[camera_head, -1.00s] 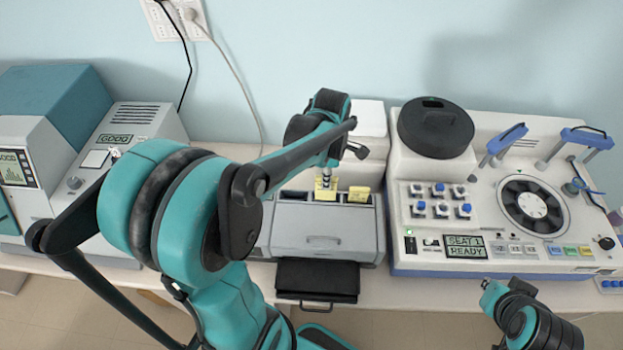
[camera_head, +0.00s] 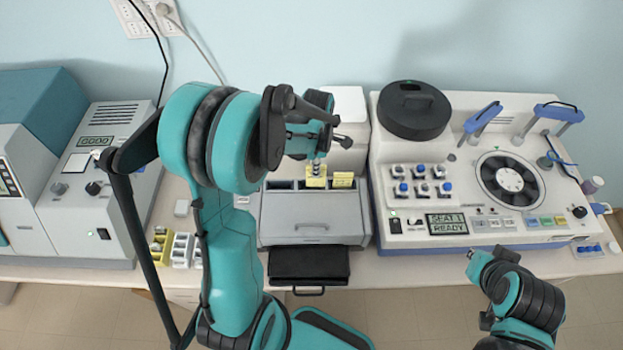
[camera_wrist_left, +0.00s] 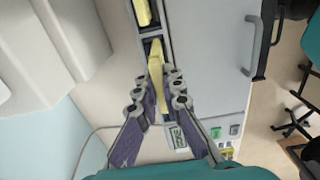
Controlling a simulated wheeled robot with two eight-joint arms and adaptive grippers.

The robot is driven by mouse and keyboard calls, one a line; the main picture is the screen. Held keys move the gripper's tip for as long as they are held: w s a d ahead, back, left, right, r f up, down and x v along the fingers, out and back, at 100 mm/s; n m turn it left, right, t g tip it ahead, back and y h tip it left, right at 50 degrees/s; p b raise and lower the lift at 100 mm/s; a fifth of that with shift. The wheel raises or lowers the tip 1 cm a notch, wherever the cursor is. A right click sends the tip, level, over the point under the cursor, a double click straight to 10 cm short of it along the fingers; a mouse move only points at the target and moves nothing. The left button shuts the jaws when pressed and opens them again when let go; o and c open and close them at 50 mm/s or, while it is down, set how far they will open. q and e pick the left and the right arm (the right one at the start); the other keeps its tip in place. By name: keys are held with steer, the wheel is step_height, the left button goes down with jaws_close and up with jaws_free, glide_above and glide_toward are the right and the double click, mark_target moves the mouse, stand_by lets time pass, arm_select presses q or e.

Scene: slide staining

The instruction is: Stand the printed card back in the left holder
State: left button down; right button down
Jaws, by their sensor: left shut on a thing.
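My left gripper (camera_wrist_left: 163,90) is shut on a yellow card (camera_wrist_left: 156,68), seen nearly edge-on in the left wrist view. In the head view the card (camera_head: 316,178) stands roughly upright at the slot row on top of the grey unit (camera_head: 310,225). The gripper is above it, mostly behind my arm. I cannot tell how deep the card sits. A second yellow piece (camera_head: 343,181) is in the right-hand slot; it also shows in the wrist view (camera_wrist_left: 143,12). A dark slot (camera_head: 280,184) lies left of the held card. Print is too small to read.
A black tray (camera_head: 310,263) juts from the grey unit's front. A large white machine (camera_head: 440,243) with a "SEAT 1 READY" screen stands close on the right. Small yellow and white holders (camera_head: 181,249) are left of the unit. A grey device (camera_head: 75,225) stands farther left.

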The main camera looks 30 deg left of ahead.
mark_target(311, 177)
arm_select(q)
steer(key=f+b, duration=0.1)
steer(key=f, duration=0.1)
steer(key=a+f+b, duration=0.1)
steer(key=f, duration=0.2)
steer(key=shift+a+b, duration=0.2)
steer(key=shift+b, duration=0.2)
steer(key=shift+r, duration=0.1)
steer(key=shift+s+f, duration=0.1)
steer(key=shift+f, duration=0.15)
steer(key=c, duration=1.7)
jaws_free()
steer(key=shift+r, duration=0.15)
